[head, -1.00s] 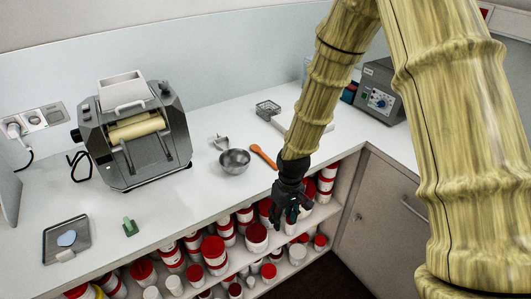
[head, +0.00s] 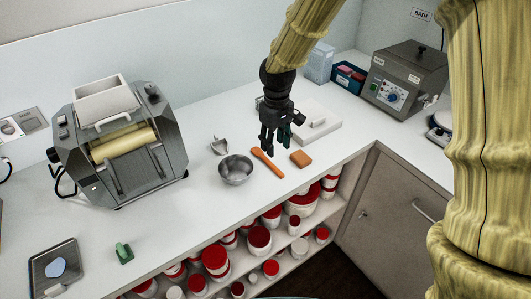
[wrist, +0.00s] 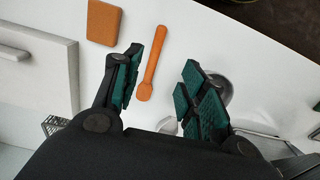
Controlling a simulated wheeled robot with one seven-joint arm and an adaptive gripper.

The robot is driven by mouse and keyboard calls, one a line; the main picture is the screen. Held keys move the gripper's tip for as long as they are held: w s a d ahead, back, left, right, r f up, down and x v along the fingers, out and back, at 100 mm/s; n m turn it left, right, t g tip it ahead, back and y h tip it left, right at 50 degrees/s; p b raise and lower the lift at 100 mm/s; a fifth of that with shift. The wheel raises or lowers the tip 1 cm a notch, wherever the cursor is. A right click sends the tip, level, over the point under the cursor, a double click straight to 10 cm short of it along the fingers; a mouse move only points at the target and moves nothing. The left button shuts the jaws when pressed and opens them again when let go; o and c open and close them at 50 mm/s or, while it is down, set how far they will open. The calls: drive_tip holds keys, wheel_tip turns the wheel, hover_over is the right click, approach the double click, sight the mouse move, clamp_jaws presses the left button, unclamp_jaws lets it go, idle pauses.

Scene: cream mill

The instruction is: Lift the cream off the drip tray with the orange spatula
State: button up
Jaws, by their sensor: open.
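The orange spatula (head: 267,162) lies flat on the white counter, just right of a steel bowl. It also shows in the wrist view (wrist: 151,66), close to the left finger. My gripper (head: 276,149) is open and empty, pointing down above the counter near the spatula's far end. In the wrist view my gripper (wrist: 174,52) has its two green-padded fingers apart. The mill (head: 120,145) with cream-coloured rollers stands at left. A dark square tray (head: 68,257) at the front left bears a pale bluish patch (head: 57,268). I cannot tell whether it is the drip tray or the cream.
The steel bowl (head: 236,169), a small metal tool (head: 219,146), an orange-brown block (head: 301,159) and a white slab (head: 322,127) surround the spatula. A green object (head: 124,253) sits at the front edge. Red-lidded jars fill the shelf below. Mid-left counter is clear.

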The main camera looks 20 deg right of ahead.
drive_tip(key=p, duration=0.1)
hover_over(275, 167)
wheel_tip(275, 167, down, 5)
drive_tip(key=shift+a+f, duration=0.15)
drive_tip(key=shift+f, duration=0.05)
drive_tip(key=shift+s+f+p, duration=0.2)
drive_tip(key=shift+f+p, duration=0.05)
drive_tip(key=shift+p, duration=0.25)
drive_tip(key=shift+w+f+p, duration=0.2)
drive_tip(key=shift+f+p, duration=0.5)
drive_tip(key=shift+f, duration=0.45)
drive_tip(key=shift+f+p, duration=0.35)
drive_tip(key=shift+f, duration=0.9)
clamp_jaws()
